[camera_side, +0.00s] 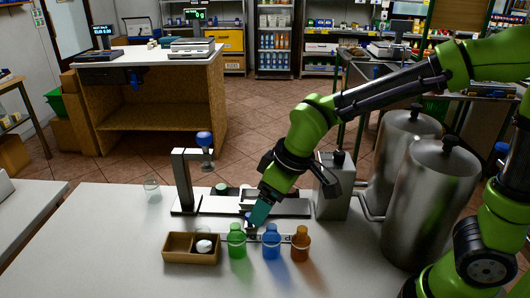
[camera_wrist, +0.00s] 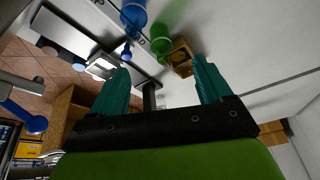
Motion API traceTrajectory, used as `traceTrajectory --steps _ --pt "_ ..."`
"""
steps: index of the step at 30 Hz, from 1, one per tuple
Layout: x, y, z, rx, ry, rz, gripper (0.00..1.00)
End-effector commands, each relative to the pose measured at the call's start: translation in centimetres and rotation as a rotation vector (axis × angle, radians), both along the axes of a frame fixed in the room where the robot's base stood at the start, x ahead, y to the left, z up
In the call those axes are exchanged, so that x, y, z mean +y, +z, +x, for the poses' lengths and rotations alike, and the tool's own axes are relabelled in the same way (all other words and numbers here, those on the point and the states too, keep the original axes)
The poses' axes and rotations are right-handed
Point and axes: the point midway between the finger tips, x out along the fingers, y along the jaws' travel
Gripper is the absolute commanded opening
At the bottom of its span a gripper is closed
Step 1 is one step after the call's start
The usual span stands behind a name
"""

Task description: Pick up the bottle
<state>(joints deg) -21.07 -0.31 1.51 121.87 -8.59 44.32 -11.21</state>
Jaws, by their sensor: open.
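Three bottles stand upright in a row on the white table: a green bottle (camera_side: 237,243), a blue bottle (camera_side: 271,243) and an orange-brown bottle (camera_side: 300,246). The blue bottle (camera_wrist: 133,16) and the green bottle (camera_wrist: 160,44) also show at the top of the wrist view. My gripper (camera_side: 250,226) is just behind the row, near the green and blue bottles. In the wrist view my gripper (camera_wrist: 161,68) has its teal fingers wide apart, with no bottle held between them. The fingertips are partly hidden in the side view.
A wooden divided box (camera_side: 190,256) with a white round item stands left of the green bottle. A grey stand (camera_side: 181,180) with a blue knob rises behind. Large metal canisters (camera_side: 428,205) stand to the right. The table's left part is mostly clear, with a small glass (camera_side: 151,185).

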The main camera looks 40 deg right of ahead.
Motion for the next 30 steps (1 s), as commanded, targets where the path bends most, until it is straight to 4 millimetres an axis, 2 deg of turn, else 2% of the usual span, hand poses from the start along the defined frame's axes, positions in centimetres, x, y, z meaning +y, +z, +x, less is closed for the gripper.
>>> traceTrajectory --steps 3,5,18,26,30 --pt "0.4 0.5 1.6 -0.053 0.067 -0.025 0.78" --pt "0.4 -0.3 1.7 -0.051 0.074 -0.030 0.78" --pt "1.8 -8.5 4.8 -0.048 0.071 -0.028 0.78" --pt "2.2 -10.4 5.6 -0.052 0.069 -0.028 0.78" --pt "2.7 -12.0 6.2 -0.050 0.070 -0.027 0.78"
